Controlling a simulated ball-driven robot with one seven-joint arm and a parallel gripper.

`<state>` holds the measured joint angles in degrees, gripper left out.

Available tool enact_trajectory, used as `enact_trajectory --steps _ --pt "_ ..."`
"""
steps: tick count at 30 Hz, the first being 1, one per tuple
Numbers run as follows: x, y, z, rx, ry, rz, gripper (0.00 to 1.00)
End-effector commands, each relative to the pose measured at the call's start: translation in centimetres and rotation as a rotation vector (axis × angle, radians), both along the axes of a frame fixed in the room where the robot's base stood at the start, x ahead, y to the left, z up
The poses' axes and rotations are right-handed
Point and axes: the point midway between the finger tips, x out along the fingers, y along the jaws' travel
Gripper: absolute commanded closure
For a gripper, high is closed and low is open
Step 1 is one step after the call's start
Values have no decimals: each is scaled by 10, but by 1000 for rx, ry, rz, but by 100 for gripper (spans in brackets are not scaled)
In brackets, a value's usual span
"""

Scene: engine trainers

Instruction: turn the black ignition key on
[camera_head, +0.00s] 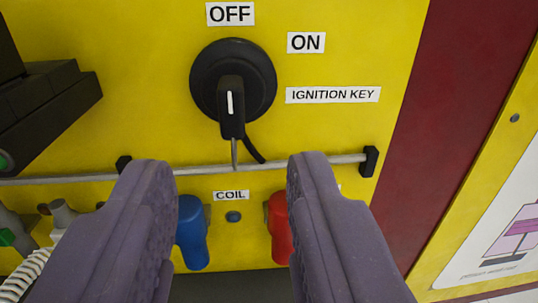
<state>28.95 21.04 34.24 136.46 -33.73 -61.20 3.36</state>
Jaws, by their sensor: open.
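The black ignition key (231,105) sits in a round black switch housing (258,75) on a yellow panel. Its white pointer mark stands nearly upright, toward the OFF label (231,14). The ON label (306,42) is to the upper right of the housing. A metal stem and a black cord hang below the key. My gripper (229,165) is open, with its two purple-grey fingers apart, below and to either side of the key in the picture. Nothing is between the fingertips that they touch.
A horizontal metal rail (268,163) crosses the panel below the key, partly behind my fingers. A blue plug (192,233) and a red plug (279,226) are below, near the COIL label (231,196). A black block (50,100) juts out at left. A dark red strip (450,110) is at right.

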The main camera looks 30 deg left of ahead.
Motion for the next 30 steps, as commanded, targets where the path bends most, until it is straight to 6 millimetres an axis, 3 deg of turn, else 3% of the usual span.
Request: enact_trajectory --steps 3,15,25,30 --pt "2 8 -2 21 -5 15 60" --pt "55 42 -2 19 -7 12 60" --pt "61 45 0 17 -5 10 60" --pt "61 45 0 17 -5 10 96"
